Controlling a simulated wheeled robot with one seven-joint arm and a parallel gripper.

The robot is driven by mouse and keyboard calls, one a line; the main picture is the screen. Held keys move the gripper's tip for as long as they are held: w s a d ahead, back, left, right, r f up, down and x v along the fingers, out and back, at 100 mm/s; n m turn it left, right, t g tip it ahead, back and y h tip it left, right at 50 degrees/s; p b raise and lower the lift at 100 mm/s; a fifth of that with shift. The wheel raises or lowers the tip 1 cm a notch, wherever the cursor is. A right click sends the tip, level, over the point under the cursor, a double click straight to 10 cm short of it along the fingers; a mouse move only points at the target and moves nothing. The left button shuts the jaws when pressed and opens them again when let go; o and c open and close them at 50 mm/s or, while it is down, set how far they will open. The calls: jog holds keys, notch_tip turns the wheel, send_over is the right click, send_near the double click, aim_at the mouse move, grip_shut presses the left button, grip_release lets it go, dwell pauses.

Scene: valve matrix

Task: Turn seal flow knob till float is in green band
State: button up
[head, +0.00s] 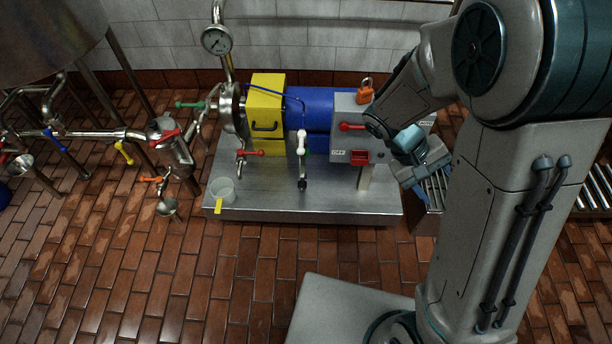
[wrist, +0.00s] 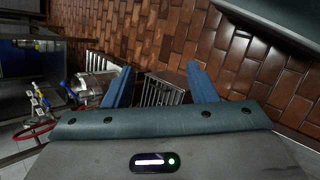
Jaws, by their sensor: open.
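My gripper (head: 424,170) is at the right of the grey box on the pump skid, with its blue fingers spread and nothing between them. In the wrist view both fingers of my gripper (wrist: 161,85) show apart, with a metal grate and brown tiles beyond. I cannot pick out the seal flow knob, the float or a green band for sure in either view. A thin upright post with a white top (head: 302,140) and a dark lower end stands at the front of the skid, well left of my gripper; I cannot tell if it belongs to the seal flow meter.
The metal skid (head: 310,212) carries a yellow guard (head: 266,100), blue motor (head: 309,106) and grey box (head: 345,108) with a red handle (head: 351,126) and orange padlock (head: 365,92). A clear cup (head: 222,187) sits at its left. Valved pipes stand further left.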

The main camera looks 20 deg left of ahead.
jog(key=w+a+f+n+t+h+b, duration=0.3)
jog(key=w+a+f+n+t+h, duration=0.25)
jog(key=f, duration=0.45)
jog(key=n+t+y+b, duration=0.7)
jog(key=n+t+y, duration=0.6)
jog(key=n+y, duration=0.6)
send_near(302, 188)
jog(key=shift+h, duration=0.45)
jog(key=b+x, duration=0.1)
jog(key=x, duration=0.2)
jog(key=b+x, duration=0.2)
jog(key=x, duration=0.2)
jog(key=b+x, duration=0.1)
jog(key=x, duration=0.2)
jog(key=shift+w+a+b, duration=0.35)
jog(key=shift+a+b, duration=0.05)
jog(key=shift+w+a+r, duration=0.1)
jog(key=shift+w+a, duration=0.05)
jog(key=shift+w, duration=0.5)
jog(key=c, duration=1)
